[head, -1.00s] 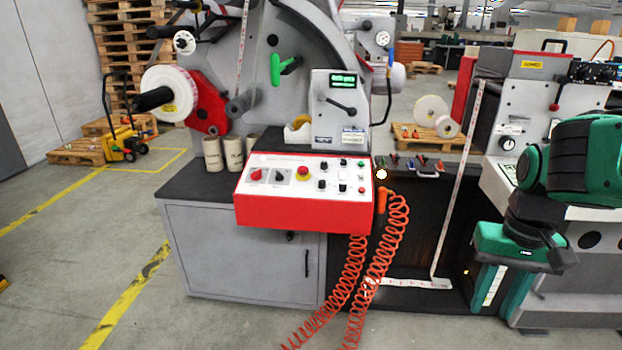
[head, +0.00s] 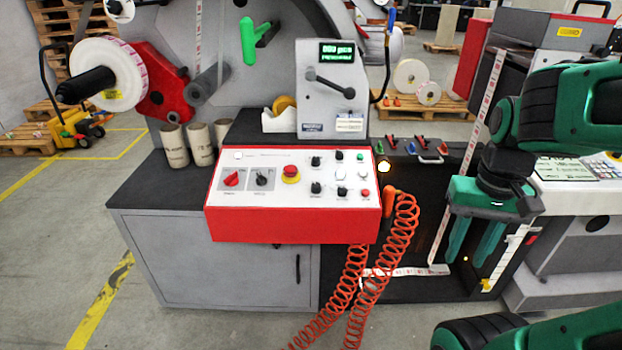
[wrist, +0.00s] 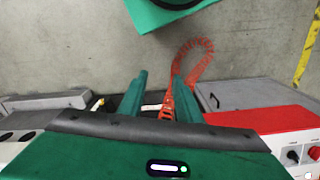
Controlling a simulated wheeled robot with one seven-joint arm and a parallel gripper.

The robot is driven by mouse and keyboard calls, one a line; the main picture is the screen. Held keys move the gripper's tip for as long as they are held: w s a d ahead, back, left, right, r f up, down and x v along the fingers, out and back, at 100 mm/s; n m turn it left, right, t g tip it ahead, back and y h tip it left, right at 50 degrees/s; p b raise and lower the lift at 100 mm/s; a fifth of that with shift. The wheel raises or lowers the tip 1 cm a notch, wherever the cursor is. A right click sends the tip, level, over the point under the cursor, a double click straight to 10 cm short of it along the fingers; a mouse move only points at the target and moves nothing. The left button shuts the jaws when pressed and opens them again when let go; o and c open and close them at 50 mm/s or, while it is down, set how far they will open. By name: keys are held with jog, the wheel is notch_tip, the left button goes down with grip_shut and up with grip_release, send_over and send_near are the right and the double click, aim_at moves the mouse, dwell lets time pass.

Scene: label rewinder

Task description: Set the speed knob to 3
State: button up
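The control panel (head: 275,225) is a red box with a white sloped face in the middle of the head view. Its face bears a red rotary switch (head: 231,179), a black rotary knob (head: 262,178), a red emergency stop (head: 291,174) and several small black knobs (head: 315,188). The lettering is too small to read, so I cannot tell which knob is speed or its setting. My gripper (head: 474,246) hangs right of the panel, apart from it, fingers down. In the wrist view its fingers (wrist: 161,98) are apart with nothing held; the panel's red side (wrist: 262,120) shows at right.
An orange coiled hose (head: 365,275) hangs between the panel and my gripper. A tool tray (head: 412,150) lies behind. Cardboard cores (head: 174,146) stand left of the panel. A second machine (head: 565,195) stands at right. The floor in front of the cabinet (head: 230,260) is mostly clear.

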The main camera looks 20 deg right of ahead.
jog(key=shift+o, duration=1.2)
jog(key=shift+d, duration=0.1)
jog(key=n+t+h, duration=0.1)
jog(key=n+t, duration=0.3)
jog(key=t, duration=0.1)
send_near(316, 184)
jog(key=x, duration=0.8)
jog(key=shift+w+f, duration=0.15)
jog(key=shift+f, duration=0.2)
